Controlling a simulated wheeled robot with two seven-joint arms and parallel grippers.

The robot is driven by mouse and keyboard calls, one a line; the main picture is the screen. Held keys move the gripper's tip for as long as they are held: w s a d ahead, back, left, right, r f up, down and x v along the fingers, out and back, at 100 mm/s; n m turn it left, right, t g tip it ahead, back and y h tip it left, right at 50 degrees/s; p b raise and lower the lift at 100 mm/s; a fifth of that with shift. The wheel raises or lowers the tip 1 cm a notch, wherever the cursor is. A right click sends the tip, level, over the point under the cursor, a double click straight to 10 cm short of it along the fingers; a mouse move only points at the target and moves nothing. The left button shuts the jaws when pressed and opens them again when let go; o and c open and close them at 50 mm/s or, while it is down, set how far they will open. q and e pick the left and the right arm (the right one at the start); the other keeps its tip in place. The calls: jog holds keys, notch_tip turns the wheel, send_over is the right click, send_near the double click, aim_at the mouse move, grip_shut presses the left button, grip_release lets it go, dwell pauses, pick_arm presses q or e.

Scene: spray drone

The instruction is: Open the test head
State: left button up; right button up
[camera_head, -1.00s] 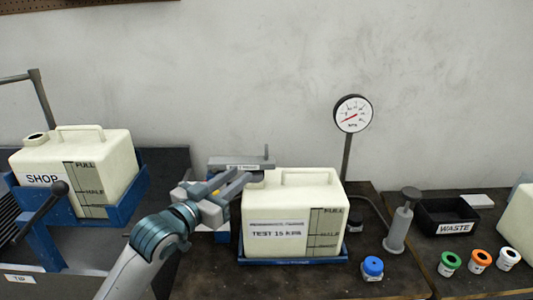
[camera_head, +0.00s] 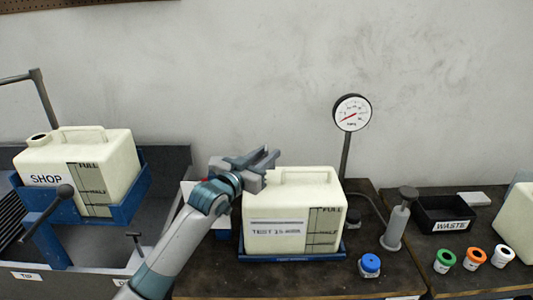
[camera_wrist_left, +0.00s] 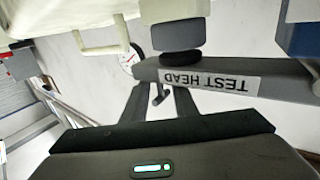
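The test head (camera_wrist_left: 235,80) is a grey arm with a "TEST HEAD" label, upside down in the left wrist view. A dark round pad and grey block sit at its end by the cream tank (camera_wrist_left: 100,35). In the head view my left gripper (camera_head: 266,157) is over the tank's left top corner and hides most of the test head. In the wrist view its two fingers (camera_wrist_left: 155,103) are apart, with a small dark peg (camera_wrist_left: 159,94) showing between them. I cannot tell whether they touch it. The tank (camera_head: 290,215) reads "TEST 15 KPA". My right gripper is not in view.
A dial gauge (camera_head: 352,112) on a post stands behind the tank. A hand pump (camera_head: 398,222), blue cap (camera_head: 370,265) and black waste bin (camera_head: 445,215) are to the right. The shop tank (camera_head: 75,170) sits in a blue cradle at left.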

pick_arm(q)
grip_shut()
jog(key=shift+r, duration=0.1)
dwell(1.4)
